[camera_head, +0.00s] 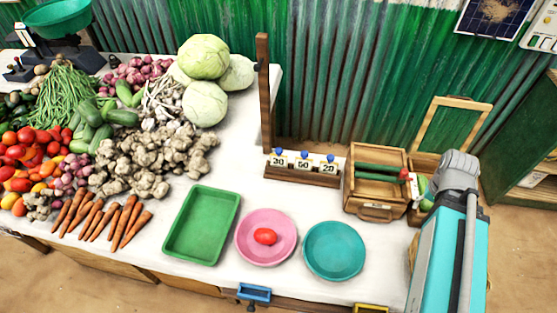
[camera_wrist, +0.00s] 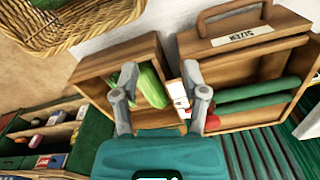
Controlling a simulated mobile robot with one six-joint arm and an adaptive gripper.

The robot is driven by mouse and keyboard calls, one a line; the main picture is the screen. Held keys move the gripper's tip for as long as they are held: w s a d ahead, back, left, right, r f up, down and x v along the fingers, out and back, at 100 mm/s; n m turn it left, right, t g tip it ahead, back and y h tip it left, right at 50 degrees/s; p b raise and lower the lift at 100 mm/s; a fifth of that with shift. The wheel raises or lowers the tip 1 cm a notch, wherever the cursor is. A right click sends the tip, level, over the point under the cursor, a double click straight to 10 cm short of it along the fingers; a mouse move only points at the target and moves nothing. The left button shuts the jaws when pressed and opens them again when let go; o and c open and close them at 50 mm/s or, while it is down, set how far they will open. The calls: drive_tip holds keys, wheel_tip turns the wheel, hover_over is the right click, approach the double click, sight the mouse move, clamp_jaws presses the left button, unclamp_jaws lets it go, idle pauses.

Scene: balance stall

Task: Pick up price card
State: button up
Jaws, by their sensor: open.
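Small price cards numbered 30 (camera_head: 280,160), 60 (camera_head: 303,163) and 20 (camera_head: 328,168) stand in a wooden rack (camera_head: 302,176) in the head view. In the wrist view a small white and red piece (camera_wrist: 179,94), possibly a card, shows beside my right finger, by the wall between two wooden boxes; its face is unreadable. My gripper (camera_wrist: 158,70) is open, its fingers apart above the smaller box, with a green vegetable (camera_wrist: 152,86) between them. I cannot tell whether a finger touches anything. In the head view my arm hides the fingers.
A wooden box (camera_head: 375,211) with green rolls stands right of the rack. Green tray (camera_head: 201,225), pink plate (camera_head: 252,250) with a red item, and teal plate (camera_head: 334,250) lie on the white table. Vegetables crowd the left. A wicker basket (camera_wrist: 85,30) is in the wrist view.

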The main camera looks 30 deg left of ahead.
drive_tip(key=shift+d, duration=0.2)
drive_tip(key=o, duration=0.3)
drive_tip(key=w+a+n, duration=0.2)
drive_tip(key=w+a, duration=0.1)
drive_tip(key=a, duration=0.4)
drive_tip(key=w+a+n, duration=0.2)
drive_tip(key=w+a, duration=0.2)
drive_tip(key=a, duration=0.2)
drive_tip(key=a+n, duration=0.2)
drive_tip(key=a, duration=1)
drive_tip(key=a+r+n+h+p, duration=0.1)
drive_tip(key=a+n, duration=0.2)
drive_tip(key=a, duration=0.9)
drive_tip(key=a+r+n, duration=0.1)
drive_tip(key=a+n, duration=0.2)
drive_tip(key=a, duration=0.9)
drive_tip(key=shift+s+a+g+p, duration=0.15)
drive_tip(key=shift+s+g+p, duration=0.25)
drive_tip(key=shift+s+a+h, duration=0.3)
drive_tip(key=shift+a, duration=0.3)
